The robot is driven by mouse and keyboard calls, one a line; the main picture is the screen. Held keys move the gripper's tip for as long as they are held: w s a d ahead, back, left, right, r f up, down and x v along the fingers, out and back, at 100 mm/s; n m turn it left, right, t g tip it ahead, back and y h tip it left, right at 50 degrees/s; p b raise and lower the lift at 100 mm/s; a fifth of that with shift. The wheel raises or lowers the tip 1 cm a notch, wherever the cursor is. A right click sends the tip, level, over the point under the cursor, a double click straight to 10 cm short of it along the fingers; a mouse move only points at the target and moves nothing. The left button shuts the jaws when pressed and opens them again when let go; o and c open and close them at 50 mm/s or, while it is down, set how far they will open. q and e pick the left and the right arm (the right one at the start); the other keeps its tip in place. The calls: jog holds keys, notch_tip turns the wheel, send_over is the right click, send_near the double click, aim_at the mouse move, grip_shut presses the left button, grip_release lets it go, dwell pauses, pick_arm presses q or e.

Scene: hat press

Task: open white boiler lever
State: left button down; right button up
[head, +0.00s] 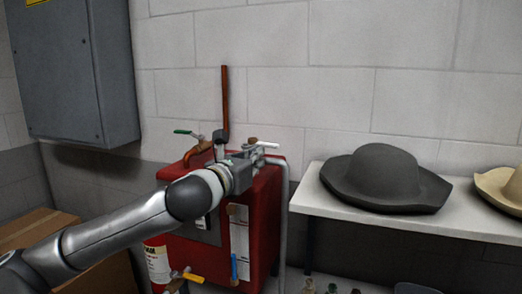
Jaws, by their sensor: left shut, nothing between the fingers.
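The red boiler (262,215) stands against the wall in the middle of the head view. A white lever (268,145) sticks out to the right at its top, beside a pipe fitting. My left gripper (256,156) reaches over the boiler top from the left, just below and beside the white lever. It is shut with nothing between its fingers. The gripper hides part of the valve, and I cannot tell whether it touches the lever. My right gripper is not in view.
A green lever (186,132), a blue lever (234,266) and a yellow lever (192,277) are also on the boiler. A grey pipe (284,220) runs down its right side. A white shelf (335,208) with a dark hat (380,175) stands to the right. A grey cabinet (75,65) hangs upper left.

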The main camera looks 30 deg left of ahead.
pick_arm(q)
jog(key=shift+w+a+p, duration=0.15)
jog(key=shift+w+p, duration=0.2)
jog(key=shift+w, duration=1.1)
jog(key=w+p, duration=0.1)
jog(key=p, duration=0.2)
jog(key=shift+r, duration=0.3)
jog(key=shift+p, duration=0.65)
jog(key=shift+a, duration=0.1)
